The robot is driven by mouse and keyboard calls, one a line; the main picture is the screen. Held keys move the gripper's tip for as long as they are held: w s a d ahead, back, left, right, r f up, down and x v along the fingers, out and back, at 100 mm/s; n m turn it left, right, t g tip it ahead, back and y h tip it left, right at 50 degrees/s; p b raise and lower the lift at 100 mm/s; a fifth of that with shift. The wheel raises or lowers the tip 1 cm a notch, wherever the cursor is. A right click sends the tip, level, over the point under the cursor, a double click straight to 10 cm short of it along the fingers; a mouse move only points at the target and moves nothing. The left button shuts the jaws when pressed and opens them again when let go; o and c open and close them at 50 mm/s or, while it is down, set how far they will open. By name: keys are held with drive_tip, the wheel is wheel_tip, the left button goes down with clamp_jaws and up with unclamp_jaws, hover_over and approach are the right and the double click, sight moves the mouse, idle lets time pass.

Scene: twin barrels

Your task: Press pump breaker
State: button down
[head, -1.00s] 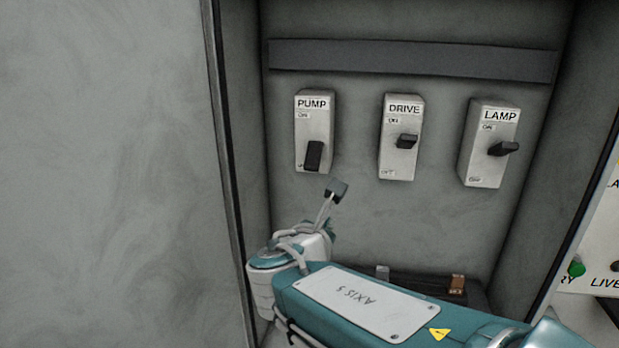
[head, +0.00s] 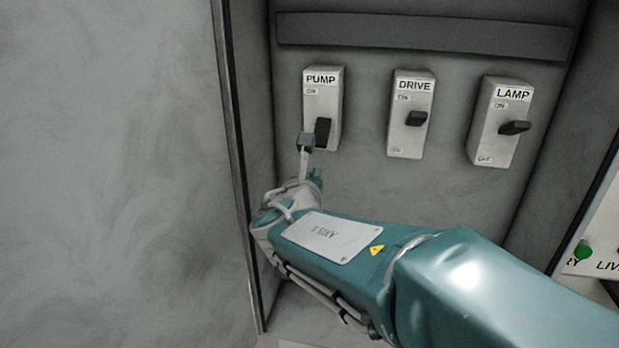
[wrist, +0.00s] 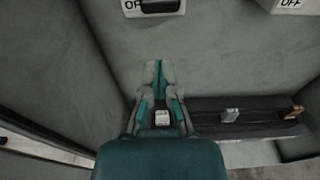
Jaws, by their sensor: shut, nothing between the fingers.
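The pump breaker (head: 336,93) is the left of three pale switch boxes on the grey back wall. Its dark lever (head: 322,131) is down, at the OFF end. In the wrist view, the breaker's lower end (wrist: 132,7) shows at the top edge, with part of the dark lever (wrist: 160,6). My gripper (wrist: 160,66) is shut and empty, below the breaker and apart from it in that picture. Its gap to the wall is hard to judge. In the head view, my wrist mostly hides the gripper, and a small grey box on a stalk overlaps the breaker's lower left.
The drive breaker (head: 409,138) and lamp breaker (head: 484,139) stand to the right, levers raised toward ON. A dark strip (head: 420,33) runs above. A dark ledge (wrist: 205,118) with small blocks lies lower right. The cabinet's left edge (head: 236,150) is close to my wrist.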

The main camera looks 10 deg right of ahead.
sight(322, 132)
drive_tip(key=r+x, duration=0.1)
drive_tip(key=x, duration=0.4)
drive_tip(key=shift+s+a+r, duration=0.2)
drive_tip(key=shift+s+r, duration=0.2)
drive_tip(key=shift+r, duration=0.2)
drive_tip(key=shift+s+a+r, duration=0.2)
drive_tip(key=shift+s+r, duration=0.25)
drive_tip(key=shift+r, duration=0.15)
drive_tip(key=shift+a+r, duration=0.1)
drive_tip(key=shift+a, duration=0.15)
